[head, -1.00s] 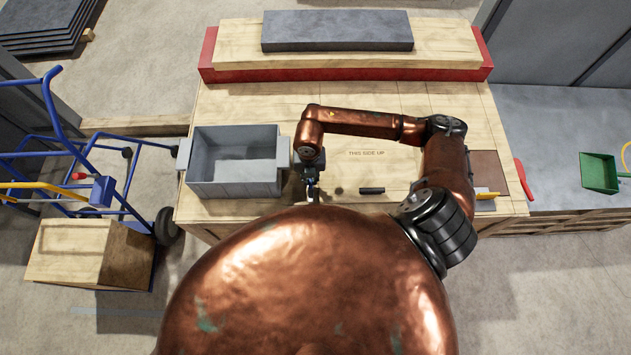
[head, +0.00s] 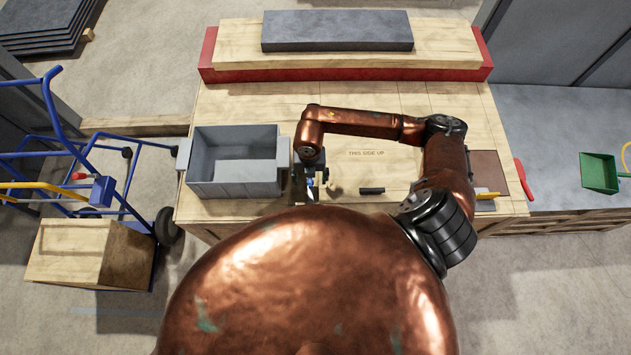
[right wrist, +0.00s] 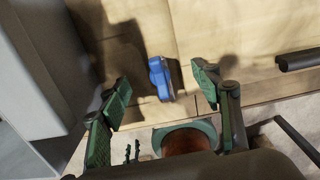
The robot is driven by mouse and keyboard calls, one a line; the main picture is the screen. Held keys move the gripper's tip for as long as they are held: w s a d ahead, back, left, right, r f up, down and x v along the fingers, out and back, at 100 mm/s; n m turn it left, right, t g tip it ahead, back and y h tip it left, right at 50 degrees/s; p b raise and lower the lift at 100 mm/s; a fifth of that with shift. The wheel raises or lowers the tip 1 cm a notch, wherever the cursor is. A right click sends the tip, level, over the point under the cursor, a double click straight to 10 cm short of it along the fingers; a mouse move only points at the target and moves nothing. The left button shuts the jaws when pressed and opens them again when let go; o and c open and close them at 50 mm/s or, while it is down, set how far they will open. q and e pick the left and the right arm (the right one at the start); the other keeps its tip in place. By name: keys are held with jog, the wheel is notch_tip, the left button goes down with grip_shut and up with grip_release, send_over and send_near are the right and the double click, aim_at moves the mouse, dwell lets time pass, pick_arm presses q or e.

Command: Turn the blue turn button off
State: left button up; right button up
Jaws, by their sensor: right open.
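The blue turn button (right wrist: 160,78) sits on the wooden crate top in the right wrist view. It lies between and ahead of the two green-padded fingers of my right gripper (right wrist: 160,98), which is open with nothing between its pads. In the head view my right gripper (head: 314,187) is over the near edge of the crate, just right of the grey bin. A small blue patch of the button (head: 310,183) shows there, mostly covered by the gripper. I cannot tell which setting the button is at. My left gripper is not in view.
The grey bin (head: 235,190) stands close on the left of my right gripper. A black handle (head: 372,190) lies to the right on the wooden crate top (head: 350,207). A grey slab (head: 337,32) lies at the back. A blue hand truck (head: 110,185) stands on the left.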

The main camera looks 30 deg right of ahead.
jog(key=shift+r+p, duration=2.15)
jog(key=shift+r, duration=1.4)
jog(key=shift+f, duration=0.1)
